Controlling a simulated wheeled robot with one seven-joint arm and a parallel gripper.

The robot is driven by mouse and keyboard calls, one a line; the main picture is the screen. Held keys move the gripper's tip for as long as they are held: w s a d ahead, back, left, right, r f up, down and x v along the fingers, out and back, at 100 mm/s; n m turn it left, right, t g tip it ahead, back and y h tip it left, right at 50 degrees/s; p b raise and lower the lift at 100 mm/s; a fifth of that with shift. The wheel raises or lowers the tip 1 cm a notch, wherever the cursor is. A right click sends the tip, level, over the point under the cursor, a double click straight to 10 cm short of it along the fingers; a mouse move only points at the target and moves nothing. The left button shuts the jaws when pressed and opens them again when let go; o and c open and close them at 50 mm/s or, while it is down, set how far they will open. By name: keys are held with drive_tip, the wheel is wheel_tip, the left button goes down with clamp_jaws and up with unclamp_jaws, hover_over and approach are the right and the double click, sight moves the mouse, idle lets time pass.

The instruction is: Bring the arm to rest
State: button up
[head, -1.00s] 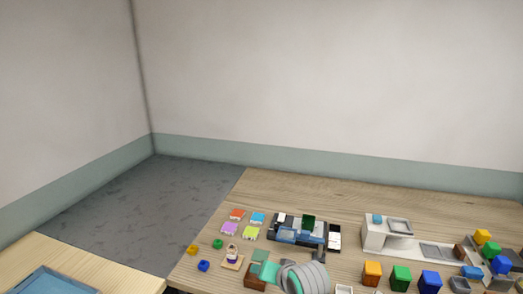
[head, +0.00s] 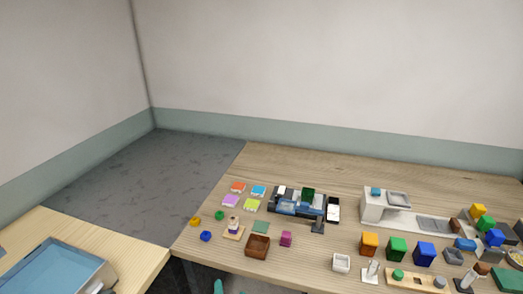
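Only small teal bits at the bottom edge, left of centre, may be part of my arm. The wooden table (head: 330,172) fills the lower right, and no part of my arm lies over its top.
The table holds a brown box (head: 257,246), a magenta cube (head: 286,239), a blue-and-black device (head: 297,206), a white station (head: 383,205), and orange (head: 369,244), green (head: 397,249) and blue (head: 424,253) bins. A blue tray (head: 55,272) lies on the left table. Grey floor is clear between.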

drive_tip(key=s+d+f+h, duration=0.15)
drive_tip(key=s+f, duration=0.25)
drive_tip(key=s, duration=0.6)
drive_tip(key=s+d+r+n+h, duration=0.1)
drive_tip(key=s+d+r+n, duration=0.1)
drive_tip(key=s, duration=1)
drive_tip(key=s+d+r+n+t+h, duration=0.1)
drive_tip(key=s+d+n, duration=0.3)
drive_tip(key=s, duration=0.8)
drive_tip(key=shift+s+d+r, duration=0.35)
drive_tip(key=shift+d+r, duration=0.05)
drive_tip(key=shift+d, duration=0.35)
